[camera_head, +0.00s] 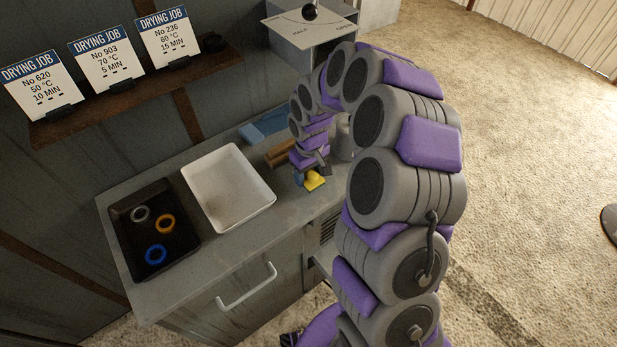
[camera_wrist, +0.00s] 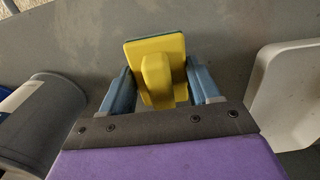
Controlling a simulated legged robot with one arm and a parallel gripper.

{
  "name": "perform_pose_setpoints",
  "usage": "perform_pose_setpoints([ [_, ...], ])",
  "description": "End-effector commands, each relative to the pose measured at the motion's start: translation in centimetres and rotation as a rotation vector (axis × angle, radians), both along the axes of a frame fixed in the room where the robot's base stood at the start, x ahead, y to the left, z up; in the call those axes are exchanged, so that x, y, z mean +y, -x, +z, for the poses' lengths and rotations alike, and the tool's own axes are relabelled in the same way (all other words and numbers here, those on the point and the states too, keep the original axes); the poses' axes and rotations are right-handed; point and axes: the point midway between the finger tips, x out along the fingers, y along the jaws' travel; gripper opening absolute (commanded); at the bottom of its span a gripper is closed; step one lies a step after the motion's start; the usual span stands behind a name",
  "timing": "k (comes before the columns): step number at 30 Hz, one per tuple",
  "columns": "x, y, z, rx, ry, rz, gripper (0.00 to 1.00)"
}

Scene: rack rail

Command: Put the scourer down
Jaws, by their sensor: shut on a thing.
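The scourer (camera_head: 315,181) is yellow with a darker layer on one face. It is held at my gripper (camera_head: 308,180), over the grey counter to the right of the white tray. In the wrist view the scourer (camera_wrist: 156,70) has a raised yellow grip block, and the two blue fingers of my gripper (camera_wrist: 157,90) stand on either side of that block. My gripper is shut on it. Whether the underside of the scourer touches the counter cannot be told.
The white tray (camera_head: 262,187) and a black tray (camera_head: 190,243) with several coloured rings lie left on the counter (camera_head: 215,258). A blue object (camera_head: 264,126) and a brown wooden piece (camera_head: 281,153) lie behind my gripper. A grey cylinder (camera_wrist: 40,120) stands close beside it.

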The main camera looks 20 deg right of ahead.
Motion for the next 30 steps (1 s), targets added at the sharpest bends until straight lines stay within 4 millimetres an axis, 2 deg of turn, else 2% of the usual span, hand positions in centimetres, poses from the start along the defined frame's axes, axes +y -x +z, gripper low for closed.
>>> perform_pose_setpoints([
  [1, 0.02, 0.05, -1.07, 0.003, -0.001, 0.0, 0.26],
  [3, 0.07, 0.04, -1.61, 0.001, 0.0, -0.001, 0.26],
  [13, 0.17, 0.04, -1.71, 0.0, 0.002, -0.001, 0.26],
  [14, 0.17, 0.04, -1.76, 0.0, 0.002, -0.001, 0.62],
  [15, 0.17, 0.03, -1.74, 0.0, 0.002, 0.0, 0.66],
  [22, 0.13, 0.03, -1.73, 0.0, 0.001, -0.001, 0.87],
  [30, 0.17, 0.03, -1.66, -0.001, 0.002, -0.001, 0.87],
])
